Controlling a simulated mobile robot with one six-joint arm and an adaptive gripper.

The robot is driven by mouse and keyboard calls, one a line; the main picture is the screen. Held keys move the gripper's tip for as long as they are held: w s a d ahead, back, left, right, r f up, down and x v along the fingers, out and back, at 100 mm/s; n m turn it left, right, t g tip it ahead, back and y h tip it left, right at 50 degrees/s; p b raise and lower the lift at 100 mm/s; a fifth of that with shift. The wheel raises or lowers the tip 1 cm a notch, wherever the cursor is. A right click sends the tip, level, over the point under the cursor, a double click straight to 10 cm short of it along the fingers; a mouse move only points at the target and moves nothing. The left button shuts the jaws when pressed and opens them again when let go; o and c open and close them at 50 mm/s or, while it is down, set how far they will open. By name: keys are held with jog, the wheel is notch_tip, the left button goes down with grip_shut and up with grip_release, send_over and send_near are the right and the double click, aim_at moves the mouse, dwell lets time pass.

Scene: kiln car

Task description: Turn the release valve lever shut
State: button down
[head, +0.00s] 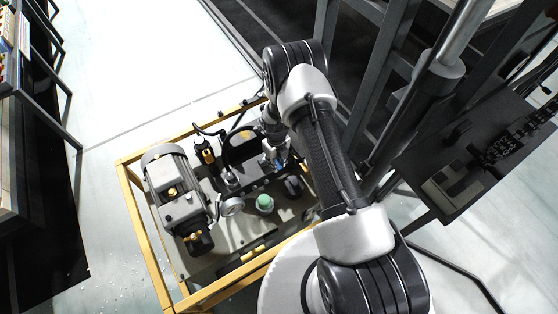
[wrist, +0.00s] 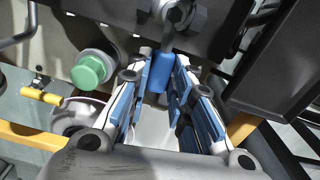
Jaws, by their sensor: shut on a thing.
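The release valve lever has a blue grip (wrist: 160,72) on a metal stem, which meets a bolted metal fitting (wrist: 176,14) at the top of the wrist view. My gripper (wrist: 163,84) has its blue-padded fingers on either side of the blue grip and is shut on it. In the head view my gripper (head: 276,158) reaches down into the yellow-framed pump unit, and the lever is mostly hidden there by the gripper and arm.
A green cap (wrist: 88,70) sits left of the fingers; it also shows in the head view (head: 264,202). A yellow-handled small valve (wrist: 42,95) is farther left. A grey motor (head: 174,187) fills the unit's left side. The yellow frame (head: 137,208) surrounds it. Dark steel posts stand right.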

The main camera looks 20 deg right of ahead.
jog(key=shift+s+a+m, duration=0.15)
jog(key=shift+a+m, duration=0.15)
jog(key=shift+m, duration=0.3)
jog(key=c, duration=1.4)
grip_release()
notch_tip(320, 180, up, 12)
